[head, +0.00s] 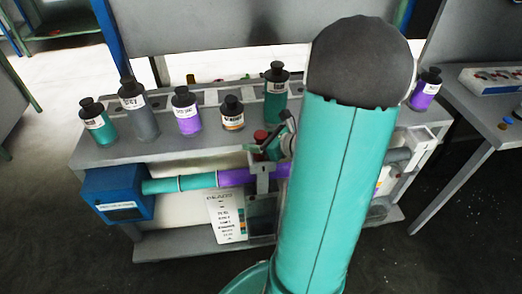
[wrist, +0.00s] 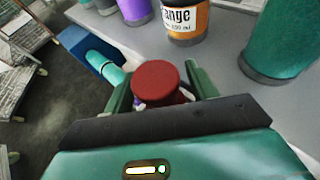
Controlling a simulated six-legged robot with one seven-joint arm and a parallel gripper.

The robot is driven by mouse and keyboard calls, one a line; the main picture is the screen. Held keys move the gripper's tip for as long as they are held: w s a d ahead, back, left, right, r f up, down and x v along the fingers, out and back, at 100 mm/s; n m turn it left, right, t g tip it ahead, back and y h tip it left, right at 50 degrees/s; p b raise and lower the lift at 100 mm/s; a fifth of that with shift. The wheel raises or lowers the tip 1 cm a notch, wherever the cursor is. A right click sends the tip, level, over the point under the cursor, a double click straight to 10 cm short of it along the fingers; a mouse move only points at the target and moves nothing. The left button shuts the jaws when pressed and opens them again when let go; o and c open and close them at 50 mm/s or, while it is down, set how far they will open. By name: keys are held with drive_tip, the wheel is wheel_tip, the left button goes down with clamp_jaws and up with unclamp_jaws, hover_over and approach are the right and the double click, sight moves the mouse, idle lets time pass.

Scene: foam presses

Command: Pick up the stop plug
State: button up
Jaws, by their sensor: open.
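The stop plug is most likely the red round-topped piece (wrist: 157,80) in the middle of the wrist view. It also shows as a small red cap (head: 261,137) at the front edge of the bench in the head view, above the pipe. My gripper (wrist: 160,88) is open, with one green finger on each side of the red piece. I cannot tell whether either finger touches it. The lower part of the red piece is hidden behind the gripper body. In the head view my gripper (head: 278,143) is small and partly hidden by my arm.
Labelled bottles stand along the grey bench: teal (head: 97,122), grey (head: 138,110), purple (head: 186,112), a small orange one (head: 232,114) and dark green (head: 275,92). The orange bottle also shows close behind the plug (wrist: 186,20). A blue box (head: 118,195) joins a teal and purple pipe below.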

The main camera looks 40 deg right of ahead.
drive_tip(key=shift+w+f, duration=0.1)
drive_tip(key=shift+w, duration=0.15)
clamp_jaws()
